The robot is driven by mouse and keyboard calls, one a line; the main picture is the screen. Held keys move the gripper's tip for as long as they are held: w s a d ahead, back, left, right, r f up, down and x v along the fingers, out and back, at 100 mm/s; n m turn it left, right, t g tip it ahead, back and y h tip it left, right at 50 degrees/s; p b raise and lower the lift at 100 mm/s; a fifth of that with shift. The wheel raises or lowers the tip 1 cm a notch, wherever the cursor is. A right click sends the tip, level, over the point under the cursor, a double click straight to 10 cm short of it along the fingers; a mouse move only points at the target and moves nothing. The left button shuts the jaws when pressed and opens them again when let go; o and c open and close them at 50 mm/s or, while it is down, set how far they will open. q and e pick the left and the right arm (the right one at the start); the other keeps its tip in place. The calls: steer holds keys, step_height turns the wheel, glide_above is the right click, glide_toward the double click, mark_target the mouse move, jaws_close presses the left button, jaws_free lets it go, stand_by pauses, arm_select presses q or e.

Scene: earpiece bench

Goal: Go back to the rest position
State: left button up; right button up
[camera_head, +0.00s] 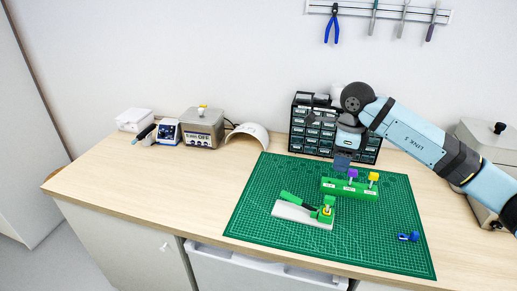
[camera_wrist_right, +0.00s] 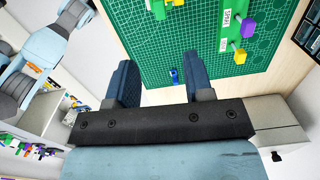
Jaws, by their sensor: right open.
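My right gripper (camera_head: 343,160) hangs above the back of the green mat (camera_head: 265,195), left of and behind the green holder block (camera_head: 345,193). In the right wrist view its two dark fingers (camera_wrist_right: 161,68) stand wide apart with nothing between them. The block carries a purple-topped piece (camera_head: 353,174) and a yellow-topped piece (camera_head: 373,177). In front of it a grey-based fixture (camera_head: 290,210) with a green lever and a yellow part sits on the mat. A small blue part (camera_head: 408,236) lies at the mat's right side. My left gripper is in neither view.
A black drawer cabinet (camera_head: 299,133) stands behind the mat, close to my right gripper. A grey power unit (camera_head: 203,127), a blue-fronted device (camera_head: 168,131) and a white curved piece (camera_head: 249,133) line the back left. The left of the wooden bench (camera_head: 150,175) is clear.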

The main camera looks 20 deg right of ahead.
steer(key=s+a+f+m+t+y+p, duration=0.1)
steer(key=s+a+f+m+t+y, duration=0.1)
steer(key=s+a+m+y, duration=0.5)
steer(key=a+f+m+t+y+p, duration=0.1)
steer(key=a+y, duration=0.5)
steer(key=a, duration=0.4)
steer(key=s+a+f+m+t+y+p, duration=0.2)
steer(key=s+a+m+y, duration=0.3)
steer(key=a, duration=0.4)
steer(key=s+d+f+m+t+h, duration=0.2)
steer(key=s+f+m+h, duration=0.3)
steer(key=m, duration=0.5)
steer(key=s+d+f+m+t+h+p, duration=0.1)
steer(key=s+d+f+m+t+h, duration=0.1)
steer(key=f+m, duration=0.7)
steer(key=s+d+f+m+t+h+p, duration=0.1)
steer(key=s+d+f+m+h, duration=0.3)
steer(key=s+f+m+h, duration=0.3)
steer(key=f+m+h, duration=0.1)
steer(key=m, duration=0.4)
steer(key=shift+s+d+t, duration=0.25)
steer(key=shift+s+t, duration=0.1)
steer(key=shift+t, duration=0.05)
